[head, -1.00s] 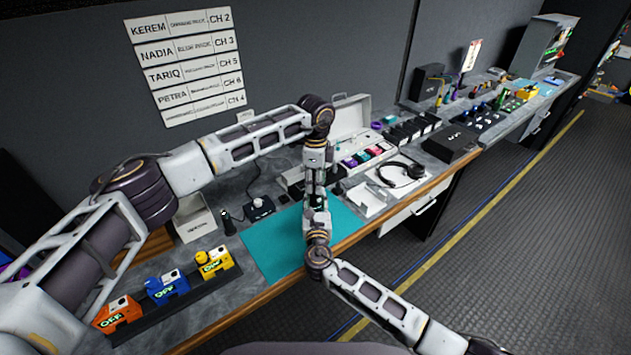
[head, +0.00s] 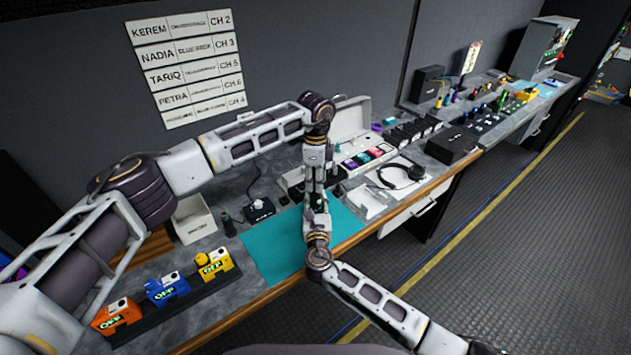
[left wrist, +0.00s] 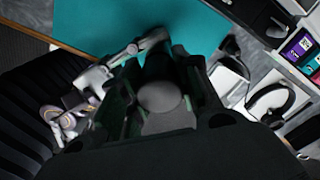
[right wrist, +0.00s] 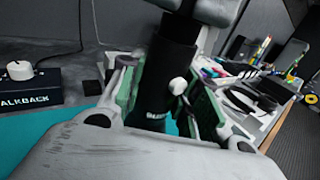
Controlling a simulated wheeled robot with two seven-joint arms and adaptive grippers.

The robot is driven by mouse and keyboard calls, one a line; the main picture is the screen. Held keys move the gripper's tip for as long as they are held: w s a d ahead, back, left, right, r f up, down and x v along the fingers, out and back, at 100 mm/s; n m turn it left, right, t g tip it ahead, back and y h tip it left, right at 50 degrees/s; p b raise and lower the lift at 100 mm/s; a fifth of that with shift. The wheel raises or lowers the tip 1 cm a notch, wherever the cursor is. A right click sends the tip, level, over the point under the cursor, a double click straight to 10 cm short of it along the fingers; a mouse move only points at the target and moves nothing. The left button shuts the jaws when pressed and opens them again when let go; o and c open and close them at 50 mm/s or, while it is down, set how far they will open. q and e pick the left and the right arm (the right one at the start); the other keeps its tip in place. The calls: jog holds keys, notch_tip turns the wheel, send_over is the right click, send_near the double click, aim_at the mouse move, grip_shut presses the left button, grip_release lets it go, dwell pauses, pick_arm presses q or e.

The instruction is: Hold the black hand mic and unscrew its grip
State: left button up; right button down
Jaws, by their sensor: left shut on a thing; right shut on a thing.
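The black hand mic (right wrist: 170,72) stands roughly upright in the right wrist view, a dark cylinder with a pale round knob and small white lettering. My right gripper (right wrist: 168,98) is shut around its lower part. My left gripper (head: 316,176) is shut on the mic from above; in the left wrist view the mic's rounded grey end (left wrist: 160,97) sits between its fingers. In the head view my right gripper (head: 317,204) is directly below the left one, over the teal mat (head: 272,246). The fingers hide most of the mic there, and I cannot see whether the grip's joint is open.
A talkback box (head: 259,211) with a white knob sits behind the mat. Orange, blue and yellow units (head: 166,289) stand front left. A headset (head: 402,174) and an open case (head: 350,125) are to the right. The mat's front left is clear.

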pick_arm(q)
jog(key=shift+r, duration=0.45)
dwell(0.4)
jog(key=shift+r, duration=2)
pick_arm(e)
jog(key=c, duration=1)
grip_release()
jog(key=shift+o, duration=0.2)
jog(key=o, duration=1)
jog(key=shift+c, duration=0.2)
jog(key=shift+s, duration=0.1)
